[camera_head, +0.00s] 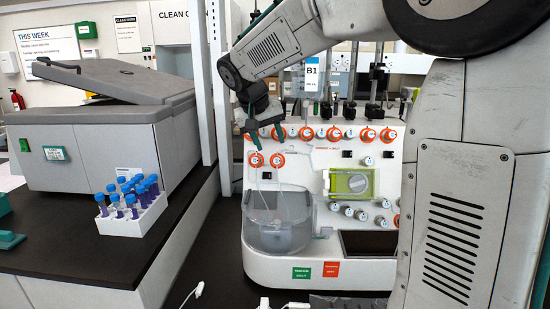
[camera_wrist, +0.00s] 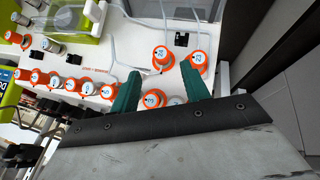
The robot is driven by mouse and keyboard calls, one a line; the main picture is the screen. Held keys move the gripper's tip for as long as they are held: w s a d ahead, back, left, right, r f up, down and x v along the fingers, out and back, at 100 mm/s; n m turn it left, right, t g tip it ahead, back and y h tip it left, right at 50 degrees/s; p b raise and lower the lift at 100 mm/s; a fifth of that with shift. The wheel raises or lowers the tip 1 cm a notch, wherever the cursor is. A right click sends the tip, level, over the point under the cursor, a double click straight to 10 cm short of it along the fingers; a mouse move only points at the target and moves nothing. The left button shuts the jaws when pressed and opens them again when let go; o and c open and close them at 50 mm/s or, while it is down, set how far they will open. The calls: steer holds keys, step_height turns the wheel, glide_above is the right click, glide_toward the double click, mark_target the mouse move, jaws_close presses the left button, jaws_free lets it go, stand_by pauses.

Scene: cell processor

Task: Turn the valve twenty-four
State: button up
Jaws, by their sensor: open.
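My gripper (camera_wrist: 161,70) is open and empty, its two green fingers pointing at the cell processor's valve panel. In the wrist view, an orange-rimmed valve (camera_wrist: 153,99) and a white knob (camera_wrist: 177,100) show between the fingers. Two more orange-rimmed valves (camera_wrist: 162,56) and (camera_wrist: 196,58) lie just past the fingertips. The numbers are too small to read surely, so I cannot tell which is twenty-four. In the head view my gripper (camera_head: 254,133) is at the panel's upper left, above a pair of orange valves (camera_head: 277,160). Contact with any valve cannot be told.
A row of further orange-rimmed valves (camera_head: 334,133) runs right along the panel. A clear round chamber (camera_head: 279,222) stands below, beside a green-framed unit (camera_head: 350,183). Thin tubing (camera_wrist: 140,60) crosses near the fingers. A rack of blue-capped tubes (camera_head: 122,226) stands on the left bench.

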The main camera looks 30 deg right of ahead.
mark_target(276, 160)
steer(key=x, duration=0.8)
steer(key=shift+w+r, duration=0.1)
steer(key=shift+w, duration=0.15)
steer(key=c, duration=1)
